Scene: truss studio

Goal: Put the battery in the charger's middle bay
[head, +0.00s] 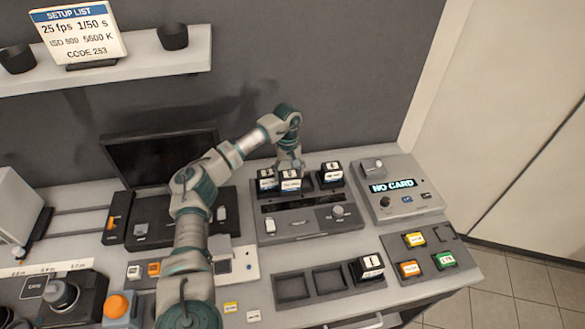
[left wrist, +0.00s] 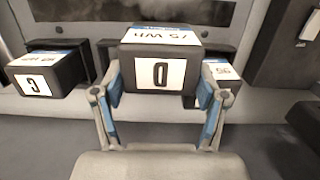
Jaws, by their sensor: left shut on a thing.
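My left gripper (head: 290,168) is shut on a dark battery (head: 290,183) with a white label. A further battery (head: 265,180) stands in the left bay, partly hidden. My right gripper is not in view.
A front tray (head: 328,297) has two empty slots and a battery (head: 367,267) marked 1. A card unit (head: 393,190) reading NO CARD stands right of the charger. Coloured blocks (head: 415,240) sit in another tray. A dark screen (head: 160,158) is behind my arm.

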